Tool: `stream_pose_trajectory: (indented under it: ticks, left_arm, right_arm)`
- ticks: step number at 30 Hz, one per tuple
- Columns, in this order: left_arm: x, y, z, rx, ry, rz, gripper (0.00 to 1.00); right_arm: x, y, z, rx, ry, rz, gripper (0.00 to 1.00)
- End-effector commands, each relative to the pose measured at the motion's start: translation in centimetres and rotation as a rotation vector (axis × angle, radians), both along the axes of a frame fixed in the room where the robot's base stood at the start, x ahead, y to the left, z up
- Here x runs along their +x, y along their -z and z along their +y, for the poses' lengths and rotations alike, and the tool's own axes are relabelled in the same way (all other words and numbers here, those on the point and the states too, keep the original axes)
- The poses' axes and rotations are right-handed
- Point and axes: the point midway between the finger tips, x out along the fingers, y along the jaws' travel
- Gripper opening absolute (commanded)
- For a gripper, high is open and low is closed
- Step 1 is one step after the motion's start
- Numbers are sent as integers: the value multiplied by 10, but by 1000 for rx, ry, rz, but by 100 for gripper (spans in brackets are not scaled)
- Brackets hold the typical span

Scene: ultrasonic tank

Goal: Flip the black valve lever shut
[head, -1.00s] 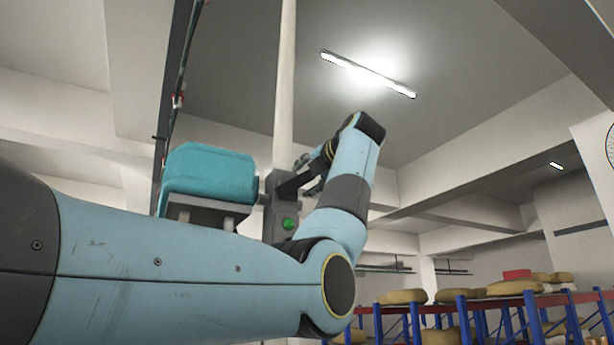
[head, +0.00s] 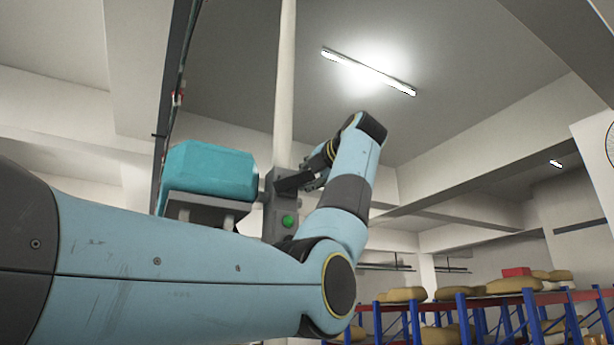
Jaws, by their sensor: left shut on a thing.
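The black valve lever (head: 292,183) sticks out to the right from the grey housing (head: 281,206) in the middle of the head view. It tilts slightly up toward its right end. My left gripper (head: 317,180) is at that right end and is shut on the lever. My own wrist and forearm partly hide the gripper, so its fingers show only in part. A green round button (head: 289,221) is on the housing below the lever. My right gripper is out of view.
A white vertical pipe (head: 285,85) rises above the housing. A teal motor-like block (head: 210,172) on a grey bracket stands close on the left. The space right of my arm looks open.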

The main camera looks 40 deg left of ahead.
Motion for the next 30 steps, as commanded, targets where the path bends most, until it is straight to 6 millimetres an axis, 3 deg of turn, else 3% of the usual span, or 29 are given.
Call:
stream_pose_trajectory:
  ticks: [15, 30]
  left_arm:
    - [5, 16, -2, 144, 0, 350, 0]
    - [5, 20, -2, 194, 0, 473, 0]
  right_arm:
    - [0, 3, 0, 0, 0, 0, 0]
    - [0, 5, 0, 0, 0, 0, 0]
